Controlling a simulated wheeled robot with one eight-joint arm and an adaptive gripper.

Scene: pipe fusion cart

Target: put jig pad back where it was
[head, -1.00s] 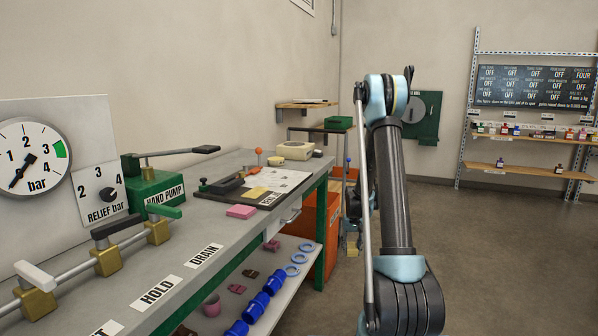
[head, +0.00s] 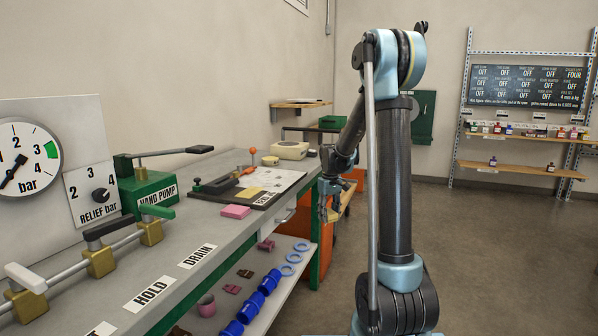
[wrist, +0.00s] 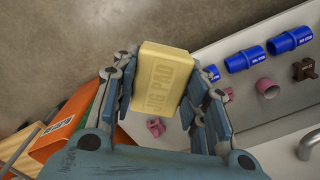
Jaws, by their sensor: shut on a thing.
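The jig pad (wrist: 165,78) is a pale yellow block with raised lettering, seen in the wrist view. My gripper (wrist: 167,88) is shut on it, one set of fingers on each side. The pad cannot be made out there. A pink block (head: 236,212) lies in front of the board.
A lower shelf (head: 215,318) holds blue fittings (head: 254,300), blue rings (head: 290,262) and pink and brown pieces. It lies beneath my gripper in the wrist view, beside an orange box (wrist: 58,140). Valves and the hand pump (head: 147,190) stand along the bench. Floor is clear at right.

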